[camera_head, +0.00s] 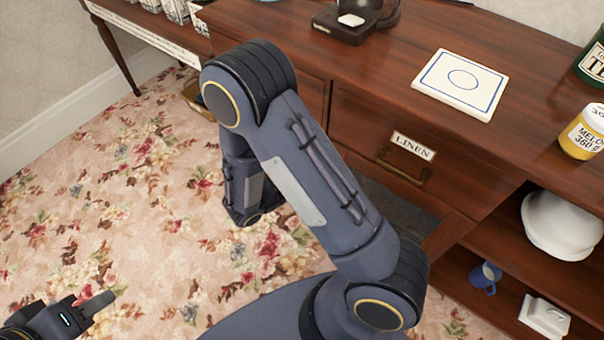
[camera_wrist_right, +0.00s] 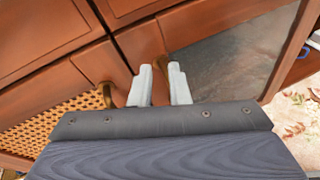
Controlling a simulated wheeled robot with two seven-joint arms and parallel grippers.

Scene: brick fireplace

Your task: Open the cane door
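The cane door shows in the right wrist view as a woven cane panel (camera_wrist_right: 50,122) in a reddish wood frame at the left. A brass handle (camera_wrist_right: 106,94) sits near its edge. My right gripper (camera_wrist_right: 158,68) has its two pale fingers apart, with brown wood showing between them. It is close to the cabinet front, right of the cane panel; contact cannot be told. In the head view my right arm crosses the middle and hides its own gripper and the cane door. My left gripper (camera_head: 88,308) is low at the left, over the carpet, partly cut off, away from the cabinet.
A drawer labelled LINEN (camera_head: 410,150) is above a dark panel (camera_head: 395,207). A white tile (camera_head: 460,84), a yellow-labelled jar (camera_head: 584,132) and a dark appliance (camera_head: 345,25) stand on top. Open shelves hold a white bowl (camera_head: 562,225) and blue mug (camera_head: 486,278). Floral carpet at left is mostly clear.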

